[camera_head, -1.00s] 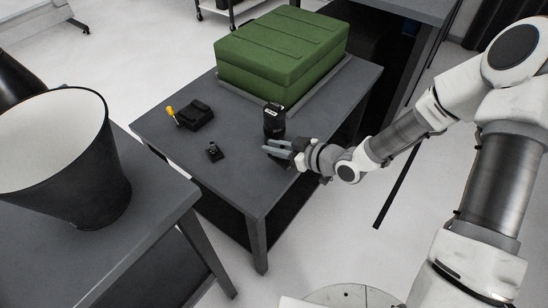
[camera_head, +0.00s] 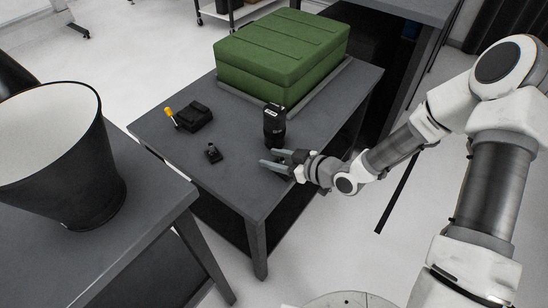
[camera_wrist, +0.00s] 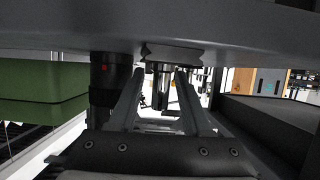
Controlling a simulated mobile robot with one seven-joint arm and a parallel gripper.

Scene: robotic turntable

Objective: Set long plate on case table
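The case table (camera_head: 222,168) is a grey table with a green case (camera_head: 285,55) at its far end. My gripper (camera_head: 268,160) is over the table's near right edge, beside a black cylinder (camera_head: 274,126). Its two fingers are apart, and I see nothing held between them. In the wrist view my gripper (camera_wrist: 160,85) also shows spread fingers, and the scene looks upside down, with the tabletop (camera_wrist: 230,28) above. A small dark part (camera_wrist: 172,52) shows beyond the fingertips. I cannot pick out a long plate with certainty in either view.
A black device with a yellow tip (camera_head: 192,116) and a small black part (camera_head: 213,153) lie on the case table. A large dark bucket (camera_head: 75,165) stands on a separate table (camera_head: 150,225) at left.

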